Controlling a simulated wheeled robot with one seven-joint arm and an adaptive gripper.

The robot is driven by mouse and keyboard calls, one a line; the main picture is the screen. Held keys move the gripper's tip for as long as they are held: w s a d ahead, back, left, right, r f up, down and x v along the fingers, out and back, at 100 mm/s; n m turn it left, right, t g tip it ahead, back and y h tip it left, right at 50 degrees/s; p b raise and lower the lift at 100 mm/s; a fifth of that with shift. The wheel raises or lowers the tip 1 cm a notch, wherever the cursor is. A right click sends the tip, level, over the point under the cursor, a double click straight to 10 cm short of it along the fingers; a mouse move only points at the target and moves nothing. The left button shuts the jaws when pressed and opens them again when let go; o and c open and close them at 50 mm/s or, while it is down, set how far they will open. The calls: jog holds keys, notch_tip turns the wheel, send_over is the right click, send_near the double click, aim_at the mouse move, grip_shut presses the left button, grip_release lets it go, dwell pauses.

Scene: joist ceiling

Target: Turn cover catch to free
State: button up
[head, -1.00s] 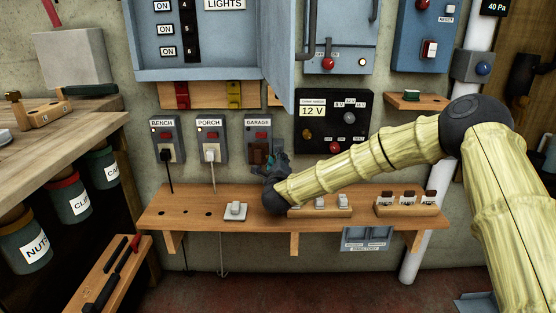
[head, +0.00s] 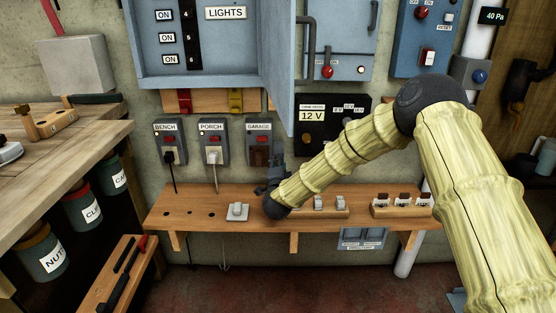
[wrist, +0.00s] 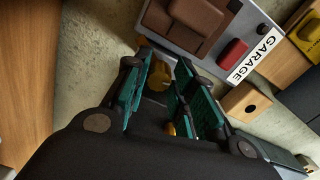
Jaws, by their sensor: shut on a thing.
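The GARAGE switch box (head: 259,132) is on the wall, with a brown cover (head: 260,157) on its front. In the wrist view the brown cover (wrist: 198,22) and the box's red button (wrist: 232,52) show close up at the top. A small brass-yellow piece (wrist: 158,76), which looks like the cover catch, sits just below the cover between my green finger pads. My gripper (wrist: 160,88) is shut on this piece, which the pads partly hide. In the head view my gripper (head: 271,175) is small and dark, just below the GARAGE box.
The wooden shelf (head: 225,220) runs below, with a grey switch (head: 237,211) and racks of small parts. The open blue cabinet door (head: 280,75) hangs above. The 12 V panel (head: 325,117) is to the right, the PORCH box (head: 212,140) to the left.

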jog(key=n+p, duration=0.2)
jog(key=n, duration=0.2)
jog(key=shift+f+n, duration=0.1)
jog(key=shift+n, duration=0.2)
dwell(0.3)
jog(key=o, duration=1)
jog(key=shift+o, duration=0.2)
jog(key=s, duration=1.2)
